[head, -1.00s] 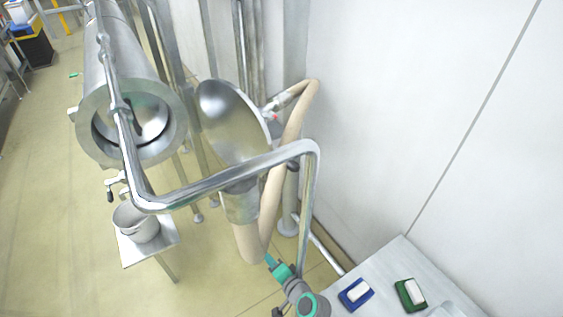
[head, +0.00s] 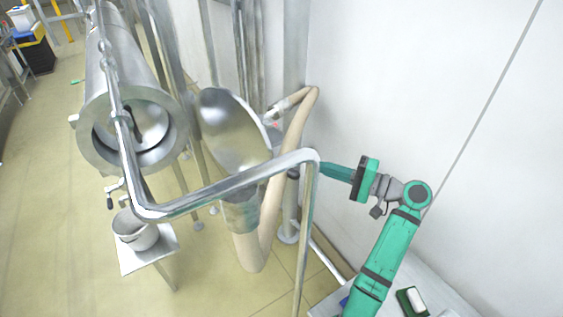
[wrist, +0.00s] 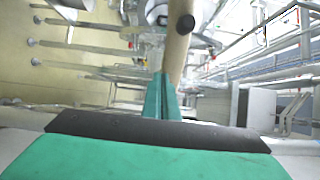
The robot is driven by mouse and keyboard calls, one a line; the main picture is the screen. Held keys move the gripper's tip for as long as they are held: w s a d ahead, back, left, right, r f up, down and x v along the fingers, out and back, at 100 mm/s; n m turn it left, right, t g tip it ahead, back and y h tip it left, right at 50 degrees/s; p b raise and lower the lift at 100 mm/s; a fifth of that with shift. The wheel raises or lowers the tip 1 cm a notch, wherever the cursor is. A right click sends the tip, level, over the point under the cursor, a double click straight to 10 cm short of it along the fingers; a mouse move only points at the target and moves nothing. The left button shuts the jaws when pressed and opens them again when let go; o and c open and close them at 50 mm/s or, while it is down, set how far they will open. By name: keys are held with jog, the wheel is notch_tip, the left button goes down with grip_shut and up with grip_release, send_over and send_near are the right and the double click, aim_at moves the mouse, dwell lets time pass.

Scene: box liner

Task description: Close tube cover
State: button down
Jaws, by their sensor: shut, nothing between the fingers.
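The tube (head: 140,130) is a large steel cylinder with a thick rim, its open mouth facing me at the left of the head view. Its cover (head: 232,130) is a round, dished steel disc that stands swung open to the right of the mouth. My gripper (head: 324,168) is shut and empty, to the right of the cover, its teal fingers pointing left beside the bent steel rail. In the wrist view my shut gripper (wrist: 162,80) points at a beige hose. I cannot tell whether the fingertips touch the rail or hose.
A bent steel rail (head: 230,178) crosses in front of the tube and cover. A beige hose (head: 277,190) hangs behind it. A grey bucket (head: 134,230) stands on a small stand at lower left. A white wall closes the right; a table with a green-edged item (head: 412,302) is at lower right.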

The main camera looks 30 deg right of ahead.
aim_at(281, 163)
jog(key=w+a, duration=0.5)
jog(key=a, duration=0.4)
jog(key=shift+w+a+r, duration=0.3)
jog(key=shift+w+r, duration=0.1)
jog(key=shift+s, duration=0.1)
